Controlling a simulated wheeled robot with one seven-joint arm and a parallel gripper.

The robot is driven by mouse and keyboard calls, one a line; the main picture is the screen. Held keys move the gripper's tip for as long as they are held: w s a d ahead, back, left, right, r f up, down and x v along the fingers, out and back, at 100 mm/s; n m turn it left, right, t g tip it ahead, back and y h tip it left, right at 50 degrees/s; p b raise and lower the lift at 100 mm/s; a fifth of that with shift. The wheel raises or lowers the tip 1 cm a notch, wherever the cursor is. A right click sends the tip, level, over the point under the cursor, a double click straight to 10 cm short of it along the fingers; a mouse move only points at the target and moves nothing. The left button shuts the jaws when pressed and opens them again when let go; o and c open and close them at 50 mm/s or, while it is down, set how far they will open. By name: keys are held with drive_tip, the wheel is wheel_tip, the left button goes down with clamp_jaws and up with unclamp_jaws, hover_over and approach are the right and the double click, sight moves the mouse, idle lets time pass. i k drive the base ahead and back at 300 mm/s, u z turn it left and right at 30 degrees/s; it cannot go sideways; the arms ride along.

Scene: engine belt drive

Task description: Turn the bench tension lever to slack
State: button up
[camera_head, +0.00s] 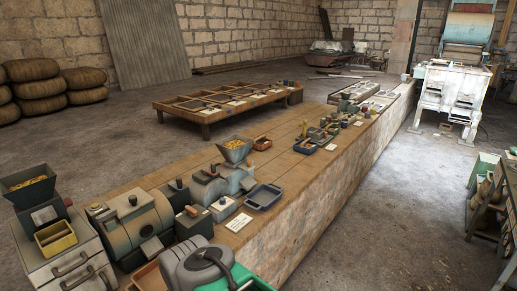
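A long wooden-topped bench (285,165) runs from the bottom left toward the back right. Small machines crowd its near end. A grey-green rounded machine (137,222) has boxes beside it. A small dark box with a brown knob (192,212) stands to its right. My gripper is not in view.
A grey rounded object with a dark handle (197,268) fills the near bottom edge. A blue tray (264,196) lies near the bench's right edge. A low framed table (222,103) stands behind. The concrete floor (385,225) right of the bench is clear.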

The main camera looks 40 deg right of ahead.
sight(499, 218)
drive_tip(key=z, duration=3.1)
drive_tip(key=i, duration=1.4)
drive_tip(key=u, duration=1.2)
drive_tip(key=i, duration=2.5)
drive_tip(key=z, duration=0.45)
